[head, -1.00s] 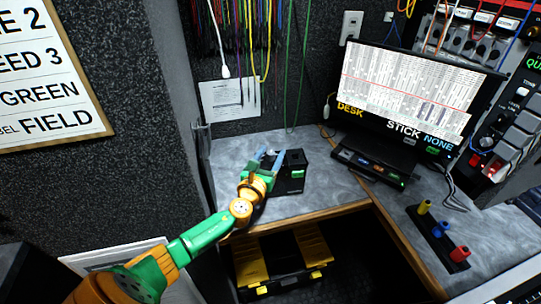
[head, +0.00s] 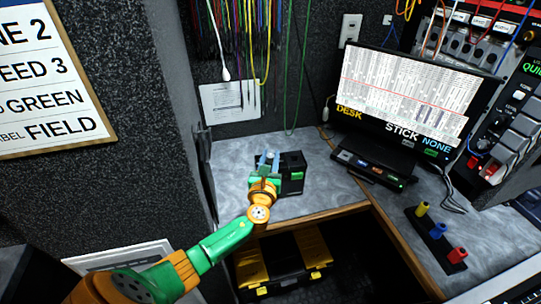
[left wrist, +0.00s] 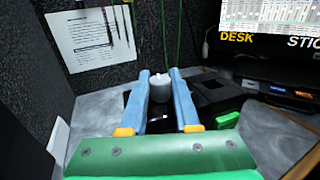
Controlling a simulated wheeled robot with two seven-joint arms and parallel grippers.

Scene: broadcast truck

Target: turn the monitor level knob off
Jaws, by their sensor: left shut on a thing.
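The monitor level knob (left wrist: 160,88) is a pale grey cylinder on a black box (head: 293,162) with a green lit button, on the grey desk. My left gripper (head: 269,157) is over the left part of this box, its two blue fingers close together. In the left wrist view the fingers (left wrist: 161,82) stand on either side of the knob and are shut on it. The knob's lower part and any marking on it cannot be made out. My right gripper is in neither view.
A monitor (head: 410,95) stands right of the box, with a black button panel (head: 372,165) in front. A black strip (head: 432,240) with yellow, blue and red pieces lies at the right. A wall with a paper sheet (head: 231,102) and hanging cables is behind. Desk left of the box is clear.

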